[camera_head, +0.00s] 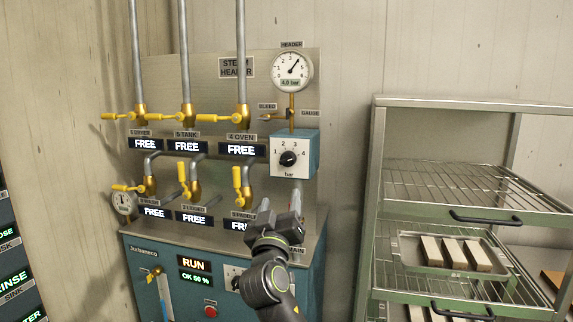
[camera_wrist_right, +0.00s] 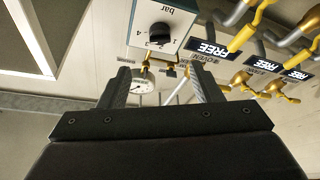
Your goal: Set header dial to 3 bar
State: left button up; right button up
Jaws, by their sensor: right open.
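The header dial (camera_head: 288,158) is a round black knob on a white-faced blue box marked 1 to 4 and "bar". Its pointer is too small to read with certainty. The header gauge (camera_head: 292,72) above it has a needle pointing up and right and a green readout of four-something bar. My right gripper (camera_head: 280,209) is open and empty, below the dial box and apart from it. In the right wrist view the dial (camera_wrist_right: 160,32) shows upside down, beyond the open fingers (camera_wrist_right: 160,74). My left gripper is not in view.
Yellow-handled valves (camera_head: 240,117) and several "FREE" displays (camera_head: 187,146) fill the panel left of the dial. A blue cabinet (camera_head: 150,285) with a red button (camera_head: 210,311) stands below. A metal rack (camera_head: 450,101) with trays stands at right.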

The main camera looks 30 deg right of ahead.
aim_at(289, 162)
jog(key=p+x, duration=0.4)
jog(key=x, duration=1)
jog(key=shift+w+d, duration=0.1)
jog(key=shift+w, duration=0.15)
jog(key=shift+c, duration=0.5)
jog(key=c, duration=0.9)
jog(key=shift+s+r+n+y+p, duration=0.15)
jog(key=shift+n+y+p, duration=0.45)
jog(key=shift+n+p, duration=0.3)
jog(key=n+y+p, duration=0.1)
jog(key=n+p, duration=0.1)
jog(key=p, duration=0.1)
jog(key=n+y+p, duration=0.1)
jog(key=n+p, duration=0.2)
jog(key=n+y+p, duration=0.1)
jog(key=n+p, duration=0.2)
jog(key=shift+s+d+r+t+p, duration=0.1)
jog(key=shift+d+r+t+p, duration=0.05)
jog(key=shift+r+t+p, duration=0.15)
jog(key=shift+f+n+y+p, duration=0.2)
jog(key=shift+n+y+p, duration=0.2)
jog(key=shift+n+p, duration=0.4)
jog(key=o, duration=1)
